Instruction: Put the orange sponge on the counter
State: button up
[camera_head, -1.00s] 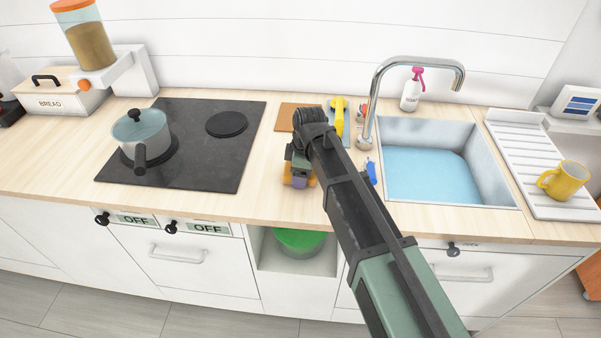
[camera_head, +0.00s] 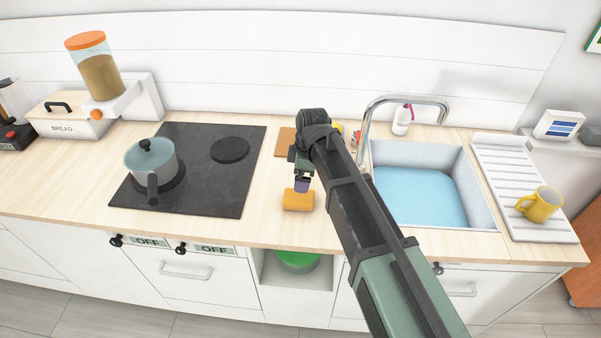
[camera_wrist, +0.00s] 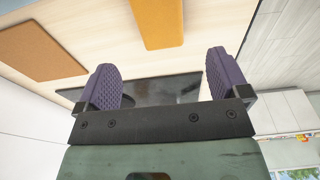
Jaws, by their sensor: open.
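The orange sponge (camera_head: 298,201) lies on the light wood counter (camera_head: 262,222), near its front edge and right of the stove. In the wrist view the sponge (camera_wrist: 158,20) shows at the top, beyond the fingertips and not between them. My gripper (camera_head: 302,185) is just behind and above the sponge in the head view. In the wrist view my gripper (camera_wrist: 163,75) has its two purple fingers wide apart with nothing held.
A black hob (camera_head: 195,170) with a lidded pot (camera_head: 150,163) is to the left. A sink (camera_head: 420,190) with a tap is to the right. A brown board (camera_head: 286,142) lies behind my gripper. A yellow mug (camera_head: 541,206) stands on the drainboard.

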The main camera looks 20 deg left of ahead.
jog(key=shift+d+r, duration=0.1)
jog(key=shift+r, duration=0.65)
jog(key=s+d+m, duration=0.4)
jog(key=d+m, duration=0.2)
jog(key=d, duration=0.5)
jog(key=s+d+m+h, duration=0.1)
jog(key=s+d+m, duration=0.3)
jog(key=d+m, duration=0.3)
jog(key=s+d+m, duration=0.4)
jog(key=d+m, duration=0.2)
jog(key=d, duration=0.8)
jog(key=shift+s+d+m, duration=0.3)
jog(key=shift+s+m, duration=0.1)
